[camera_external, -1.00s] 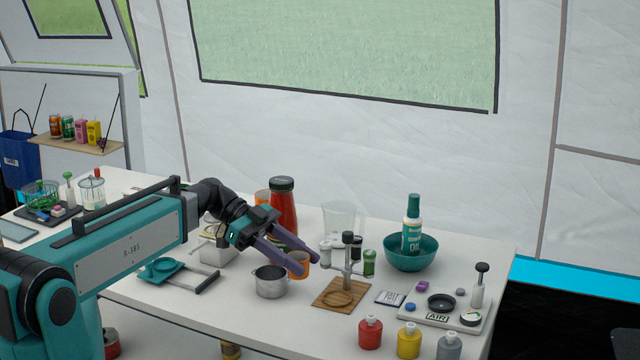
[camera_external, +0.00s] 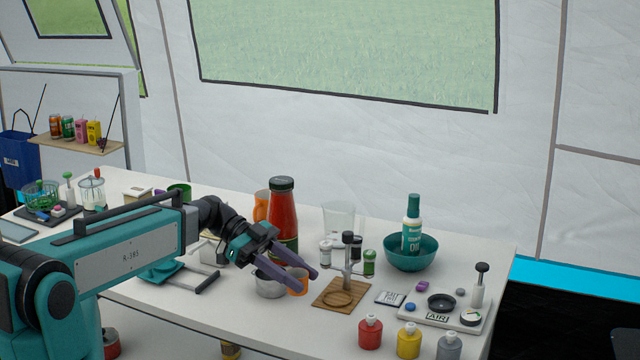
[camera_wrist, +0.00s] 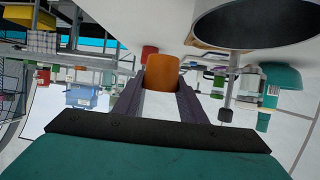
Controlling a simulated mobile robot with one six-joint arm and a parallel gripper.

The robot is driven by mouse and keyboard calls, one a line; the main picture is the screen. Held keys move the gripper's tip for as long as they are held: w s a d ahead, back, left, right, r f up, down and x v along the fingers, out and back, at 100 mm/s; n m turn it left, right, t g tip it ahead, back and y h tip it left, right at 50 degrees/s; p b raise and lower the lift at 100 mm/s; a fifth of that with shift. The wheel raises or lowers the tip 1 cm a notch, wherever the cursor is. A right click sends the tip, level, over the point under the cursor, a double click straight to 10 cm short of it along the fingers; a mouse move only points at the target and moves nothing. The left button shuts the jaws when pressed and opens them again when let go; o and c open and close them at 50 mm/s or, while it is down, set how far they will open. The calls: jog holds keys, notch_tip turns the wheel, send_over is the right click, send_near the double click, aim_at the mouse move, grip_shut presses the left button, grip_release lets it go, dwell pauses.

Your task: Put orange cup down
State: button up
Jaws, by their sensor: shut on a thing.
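The orange cup (camera_external: 297,283) is between the two purple fingers of my gripper (camera_external: 307,281), which is shut on it. It is just right of the metal pot (camera_external: 269,287), low over the white table, partly hidden by a finger. I cannot tell whether its base touches the table. In the wrist view the orange cup (camera_wrist: 162,72) shows at the fingertips of my gripper (camera_wrist: 162,90).
A wooden board with a stand (camera_external: 341,297) is close on the right. A red sauce bottle (camera_external: 283,215) and another orange object (camera_external: 261,207) stand behind. A teal bowl (camera_external: 411,255) is farther right. The table's front edge is near.

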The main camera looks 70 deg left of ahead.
jog(key=shift+f, duration=0.8)
jog(key=shift+f, duration=0.1)
jog(key=shift+f+p, duration=0.45)
jog(key=shift+f, duration=0.45)
jog(key=shift+f+b, duration=0.35)
jog(key=shift+f, duration=0.55)
jog(key=shift+f, duration=0.15)
jog(key=o, duration=1)
jog(key=shift+o, duration=0.2)
jog(key=shift+p, duration=0.65)
